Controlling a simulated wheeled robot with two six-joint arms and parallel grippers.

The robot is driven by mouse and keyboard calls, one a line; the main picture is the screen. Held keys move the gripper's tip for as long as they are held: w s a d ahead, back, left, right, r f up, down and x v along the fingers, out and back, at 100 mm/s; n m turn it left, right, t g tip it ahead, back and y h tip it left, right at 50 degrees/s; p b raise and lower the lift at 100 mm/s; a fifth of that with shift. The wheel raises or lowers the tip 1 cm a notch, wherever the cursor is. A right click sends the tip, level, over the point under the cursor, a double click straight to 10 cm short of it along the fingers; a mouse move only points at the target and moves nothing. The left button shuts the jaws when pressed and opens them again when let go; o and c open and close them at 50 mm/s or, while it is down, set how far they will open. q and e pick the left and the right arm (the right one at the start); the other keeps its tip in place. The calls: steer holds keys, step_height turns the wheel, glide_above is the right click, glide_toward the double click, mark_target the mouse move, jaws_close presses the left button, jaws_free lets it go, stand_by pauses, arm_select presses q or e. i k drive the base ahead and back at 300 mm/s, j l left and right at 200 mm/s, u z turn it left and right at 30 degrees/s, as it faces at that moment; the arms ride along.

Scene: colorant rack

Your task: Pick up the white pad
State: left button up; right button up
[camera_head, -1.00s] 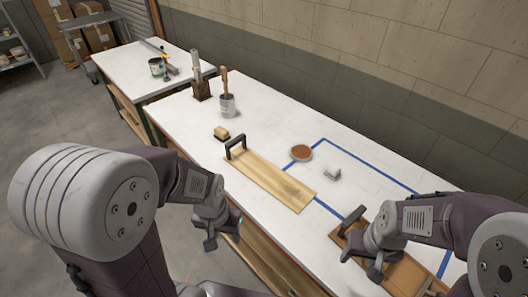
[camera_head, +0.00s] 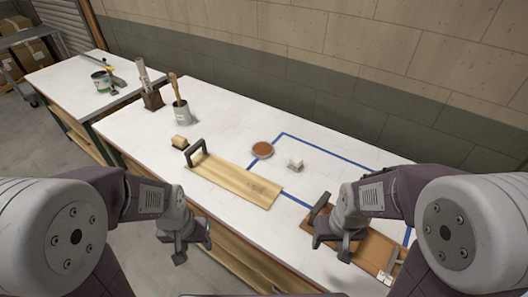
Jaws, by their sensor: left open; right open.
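The white pad (camera_head: 295,165) is a small pale block lying on the white table (camera_head: 235,137), inside the area outlined with blue tape. My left gripper (camera_head: 191,249) is open and empty, off the table's front edge to the left of the pad. My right gripper (camera_head: 332,246) is open and hangs low and nearer than the pad, over the front part of the table by a brown board. Nothing hides the pad from the head view.
A round brown dish (camera_head: 262,150) sits left of the pad. A light wooden board with a dark handle (camera_head: 235,181) lies in front of it. A brown board (camera_head: 374,249) lies under my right arm. A cup with a brush (camera_head: 182,112) and a small wooden block (camera_head: 179,142) stand further left.

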mark_target(295, 164)
steer(key=i+j+z, duration=0.3)
steer(key=j+z, duration=0.3)
steer(key=i+j+z, duration=0.15)
steer(key=j+z, duration=0.15)
steer(key=i+j+z, duration=0.1)
steer(key=j+z, duration=0.15)
steer(key=j, duration=0.1)
